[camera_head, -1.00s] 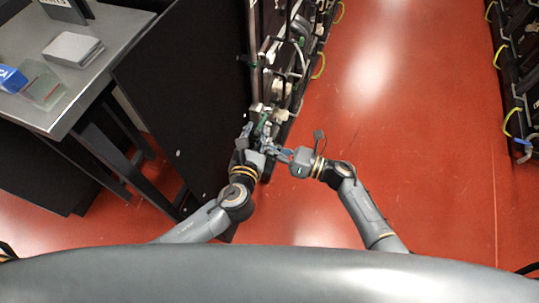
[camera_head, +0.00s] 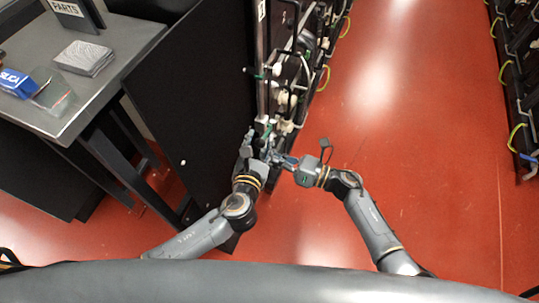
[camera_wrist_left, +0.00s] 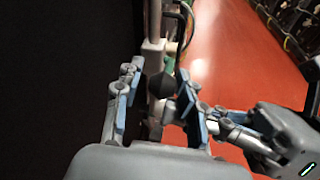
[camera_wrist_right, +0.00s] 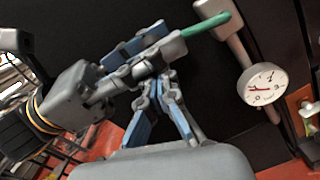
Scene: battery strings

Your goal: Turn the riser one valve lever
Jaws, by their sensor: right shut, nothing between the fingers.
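The green valve lever (camera_wrist_right: 205,27) shows in the right wrist view, joined to a light grey pipe fitting (camera_wrist_right: 215,9). Its near end lies close to my left gripper's fingertips; I cannot tell if they touch. My left gripper (camera_wrist_left: 158,84) is open, its two blue-padded fingers apart with a dark rounded thing between or just beyond them. Green shows just behind that in the left wrist view. My right gripper (camera_wrist_right: 163,78) is shut and empty, its fingertips together just beside my left gripper. In the head view my right gripper (camera_head: 275,157) points left toward the rack's near end.
A white round gauge (camera_wrist_right: 263,85) sits on the pipe past the lever. A tall black panel (camera_head: 195,85) stands left of the rack. A grey bench (camera_head: 110,75) with a blue box (camera_head: 17,82) is further left. The red floor (camera_head: 410,120) at right is clear.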

